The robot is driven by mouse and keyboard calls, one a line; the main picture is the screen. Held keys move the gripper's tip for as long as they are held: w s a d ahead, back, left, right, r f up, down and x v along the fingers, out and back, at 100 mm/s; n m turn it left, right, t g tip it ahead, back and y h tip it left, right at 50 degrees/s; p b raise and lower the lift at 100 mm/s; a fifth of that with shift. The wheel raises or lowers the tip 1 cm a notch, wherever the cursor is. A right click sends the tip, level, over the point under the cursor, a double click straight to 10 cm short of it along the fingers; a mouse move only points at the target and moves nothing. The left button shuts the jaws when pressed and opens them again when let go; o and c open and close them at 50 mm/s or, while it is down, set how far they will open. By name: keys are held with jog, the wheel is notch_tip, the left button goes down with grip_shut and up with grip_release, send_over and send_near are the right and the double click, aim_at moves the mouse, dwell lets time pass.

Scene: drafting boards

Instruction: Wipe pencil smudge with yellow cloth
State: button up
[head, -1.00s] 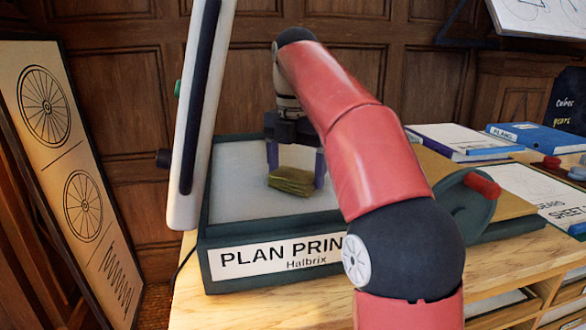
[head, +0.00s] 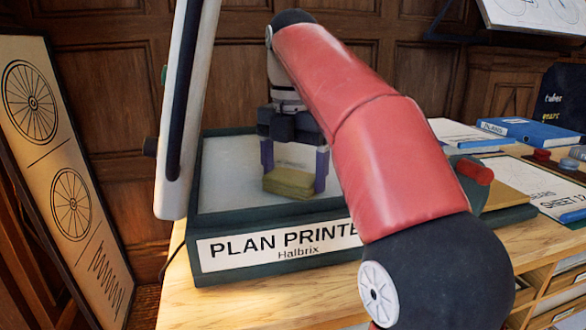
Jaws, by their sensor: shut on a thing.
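The yellow cloth (head: 291,184) is a folded, olive-yellow pad. It is between the two purple-grey fingers of my gripper (head: 294,172), which is shut on it. The gripper points down over the pale glass bed (head: 225,184) of the plan printer, and the cloth is at or just above this surface; I cannot tell whether it touches. A faint greyish mark (head: 290,163) shows on the glass just behind the cloth, between the fingers. My red arm hides the right part of the bed.
The printer's raised lid (head: 188,110) stands upright left of the bed. A crank with a red handle (head: 474,171) is on the right side. Blue binders (head: 530,131) and sheets lie on the bench to the right. A framed wheel drawing (head: 60,160) leans at the left.

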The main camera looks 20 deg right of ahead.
aim_at(280, 167)
jog(key=shift+a+f, duration=0.1)
jog(key=shift+a, duration=0.6)
jog(key=shift+w+p, duration=0.75)
jog(key=shift+p, duration=0.2)
jog(key=shift+w+p, duration=1.15)
jog(key=shift+w, duration=0.25)
jog(key=shift+w+p, duration=1)
jog(key=shift+p, duration=0.15)
jog(key=shift+w+b, duration=0.3)
jog(key=shift+w, duration=2.6)
